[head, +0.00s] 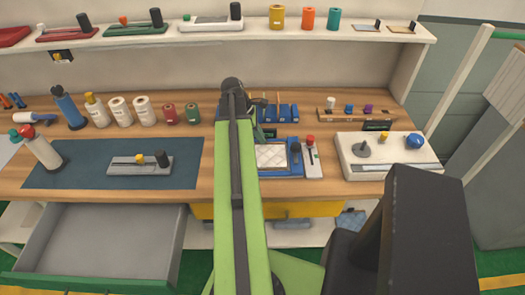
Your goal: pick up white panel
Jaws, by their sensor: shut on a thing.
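The white panel (271,156) is a small quilted pale rectangle. It lies in or just over a blue tray (283,171) near the front middle of the wooden bench. My green arm reaches over the bench and hides the panel's left side. My gripper (268,137) is dark and partly hidden behind the arm, at the panel's far edge. It is shut on the panel, though the fingertips are hard to make out. I cannot tell whether the panel is clear of the tray.
A white plate with a red-topped part (311,160) stands right of the tray, and a white block with knobs (388,165) farther right. A blue rack (279,112) is behind. A dark mat (85,163) lies left, above an open drawer (100,240). A shelf (300,34) runs above.

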